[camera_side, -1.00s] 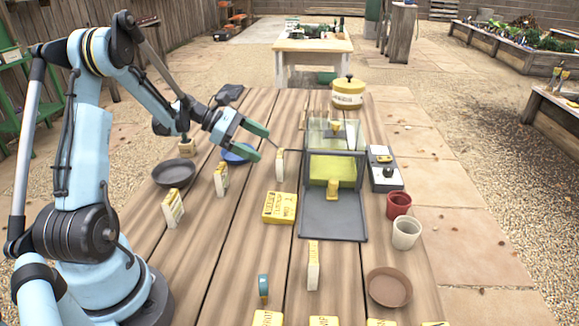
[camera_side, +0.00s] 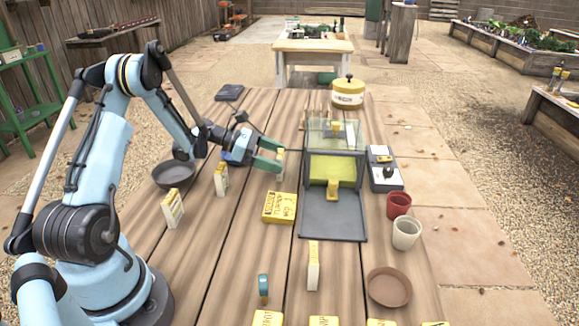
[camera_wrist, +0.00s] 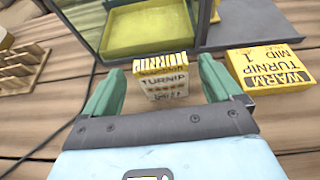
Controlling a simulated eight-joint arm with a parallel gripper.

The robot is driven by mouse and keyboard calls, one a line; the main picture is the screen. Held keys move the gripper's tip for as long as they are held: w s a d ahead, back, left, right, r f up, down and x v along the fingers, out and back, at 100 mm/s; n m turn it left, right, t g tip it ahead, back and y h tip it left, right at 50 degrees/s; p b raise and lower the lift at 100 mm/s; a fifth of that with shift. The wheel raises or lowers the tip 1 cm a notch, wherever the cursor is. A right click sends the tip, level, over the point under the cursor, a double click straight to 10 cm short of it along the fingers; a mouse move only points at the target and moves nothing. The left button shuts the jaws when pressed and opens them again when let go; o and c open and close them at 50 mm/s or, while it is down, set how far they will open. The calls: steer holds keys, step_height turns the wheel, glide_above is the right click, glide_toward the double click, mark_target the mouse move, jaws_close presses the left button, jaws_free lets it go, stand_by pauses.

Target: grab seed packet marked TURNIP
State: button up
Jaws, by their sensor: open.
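A white and yellow seed packet marked TURNIP (camera_wrist: 164,78) stands upright in the wrist view, between the two green fingertips of my gripper (camera_wrist: 160,88). There is a visible gap between the packet and each finger. In the side view my gripper (camera_side: 268,155) is open around the upright packet (camera_side: 281,163), which is partly hidden by a finger. A yellow packet marked WARM TURNIP MID (camera_wrist: 270,68) lies flat to the right in the wrist view; it also shows in the side view (camera_side: 280,207).
A clear-lidded box with a yellow inside (camera_side: 333,168) stands just right of my gripper. Upright packets (camera_side: 221,179) (camera_side: 172,208) and a dark dish (camera_side: 174,174) are at left. A red pot (camera_side: 398,205) and white pot (camera_side: 406,232) stand at right.

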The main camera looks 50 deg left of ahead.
steer(key=shift+x, duration=1.9)
steer(key=shift+s+d, duration=0.1)
steer(key=c, duration=1)
